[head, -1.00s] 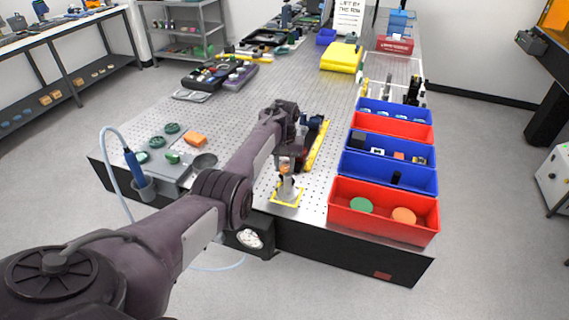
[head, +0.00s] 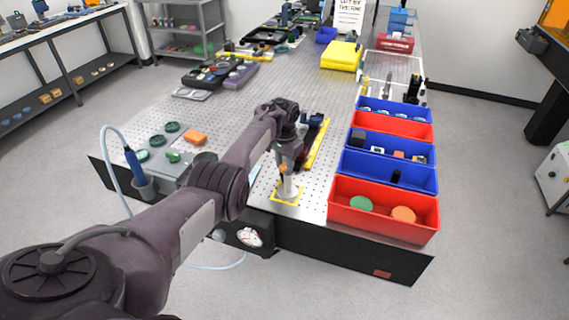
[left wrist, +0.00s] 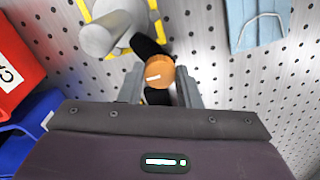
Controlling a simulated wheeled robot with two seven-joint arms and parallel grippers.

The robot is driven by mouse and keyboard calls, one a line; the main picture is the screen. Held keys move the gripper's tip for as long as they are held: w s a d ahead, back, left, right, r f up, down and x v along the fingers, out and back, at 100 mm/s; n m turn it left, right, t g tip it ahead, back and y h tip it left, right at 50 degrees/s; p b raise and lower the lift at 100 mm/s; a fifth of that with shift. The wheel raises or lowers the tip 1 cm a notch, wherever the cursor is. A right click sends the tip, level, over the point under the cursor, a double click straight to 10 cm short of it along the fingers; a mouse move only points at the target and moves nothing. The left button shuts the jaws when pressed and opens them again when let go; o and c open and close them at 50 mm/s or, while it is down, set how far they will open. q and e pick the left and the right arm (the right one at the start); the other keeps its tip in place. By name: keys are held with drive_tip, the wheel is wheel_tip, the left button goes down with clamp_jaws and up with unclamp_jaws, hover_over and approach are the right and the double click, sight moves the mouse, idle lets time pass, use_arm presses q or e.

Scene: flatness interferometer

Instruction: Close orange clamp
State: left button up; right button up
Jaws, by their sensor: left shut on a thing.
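The orange clamp (left wrist: 160,72) shows in the left wrist view as an orange knob with black parts, beside a grey post (left wrist: 100,38). In the head view the orange part (head: 283,168) is small, by the grey post (head: 291,188) that stands inside a yellow square outline near the table's front edge. My left gripper (left wrist: 160,82) is shut on the orange clamp, with a finger on each side of it; in the head view the left gripper (head: 287,165) is just above the post. The clamp's exact position on the post is partly hidden. My right gripper is not in view.
A red bin (head: 384,226) with a green and an orange disc stands right of the post, with blue bins (head: 389,178) behind it. A light blue cloth-like item (left wrist: 258,22) lies on the perforated table. A yellow-edged item (head: 317,145) lies behind my gripper.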

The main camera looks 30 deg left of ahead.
sight(285, 166)
use_arm(q)
drive_tip(key=shift+w+r, duration=0.15)
drive_tip(key=o, duration=1)
drive_tip(key=shift+c, duration=0.2)
wheel_tip(285, 166, up, 8)
drive_tip(key=p, duration=0.7)
drive_tip(key=shift+p, duration=0.4)
drive_tip(key=shift+f, duration=0.2)
